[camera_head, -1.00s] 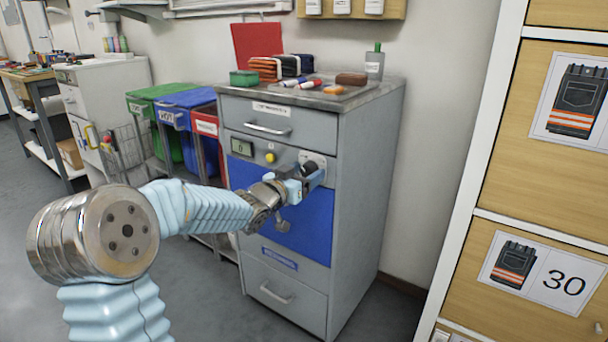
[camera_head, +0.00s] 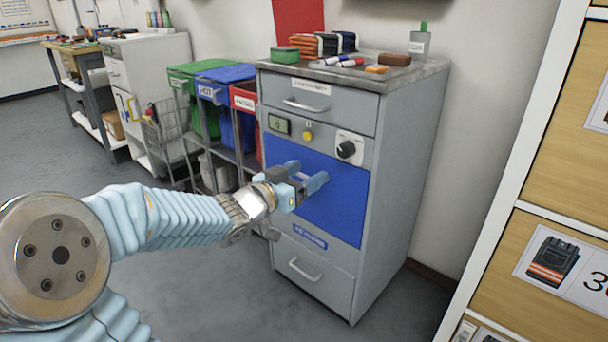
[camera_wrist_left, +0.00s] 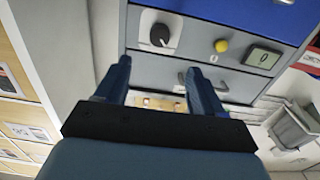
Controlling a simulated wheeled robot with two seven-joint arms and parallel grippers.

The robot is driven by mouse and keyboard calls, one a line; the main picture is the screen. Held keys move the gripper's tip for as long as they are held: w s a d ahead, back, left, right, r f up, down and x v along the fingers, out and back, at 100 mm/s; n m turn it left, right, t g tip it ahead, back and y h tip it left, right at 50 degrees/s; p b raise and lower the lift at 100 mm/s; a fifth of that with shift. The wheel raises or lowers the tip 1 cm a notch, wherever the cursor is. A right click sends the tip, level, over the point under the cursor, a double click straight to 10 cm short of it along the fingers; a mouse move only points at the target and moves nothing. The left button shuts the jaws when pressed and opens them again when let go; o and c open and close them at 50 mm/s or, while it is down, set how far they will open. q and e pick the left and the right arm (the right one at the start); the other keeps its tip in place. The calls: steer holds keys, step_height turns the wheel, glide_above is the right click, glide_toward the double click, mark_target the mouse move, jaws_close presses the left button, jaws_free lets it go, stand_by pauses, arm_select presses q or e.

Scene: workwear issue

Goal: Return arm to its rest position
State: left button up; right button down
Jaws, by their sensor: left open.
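My left gripper (camera_head: 308,179) is open and empty in front of the blue panel (camera_head: 334,211) of a grey cabinet (camera_head: 391,193). Its two blue fingers also show in the left wrist view (camera_wrist_left: 160,88), with nothing between them. A black knob (camera_head: 346,149) on a white plate sits above and to the right of the gripper, apart from it. The knob also shows in the left wrist view (camera_wrist_left: 160,35). A yellow button (camera_head: 307,135) and a small display (camera_head: 279,124) are left of the knob. My right gripper is not in view.
Green (camera_head: 194,108), blue (camera_head: 225,120) and red bins stand left of the cabinet. Folded clothes, markers and a bottle (camera_head: 420,42) are on the cabinet top. A wooden shelf unit (camera_head: 553,105) with picture labels stands at the right. Grey floor is open at the left.

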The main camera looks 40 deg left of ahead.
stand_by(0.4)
arm_select(q)
steer(key=w+d+f+n+g+h+p, duration=0.1)
steer(key=d+f+g, duration=0.4)
steer(key=f, duration=0.9)
steer(key=w+d+f+n+g+h+p, duration=0.1)
steer(key=d+f+n+g, duration=0.15)
steer(key=d+f, duration=0.8)
steer(key=s+d+f+g, duration=0.3)
steer(key=s+d+f, duration=0.1)
steer(key=s+f, duration=0.2)
steer(key=s+d+f+g+p, duration=0.1)
steer(key=s+d+f+g, duration=0.2)
steer(key=s+f, duration=0.3)
steer(key=s+d+f+g+h, duration=0.1)
steer(key=s+d+f+g, duration=0.2)
steer(key=s+f, duration=0.4)
step_height(320, 180, down, 2)
steer(key=shift+d+m+g+p, duration=0.35)
steer(key=shift+d+m, duration=0.1)
steer(key=shift+d, duration=0.35)
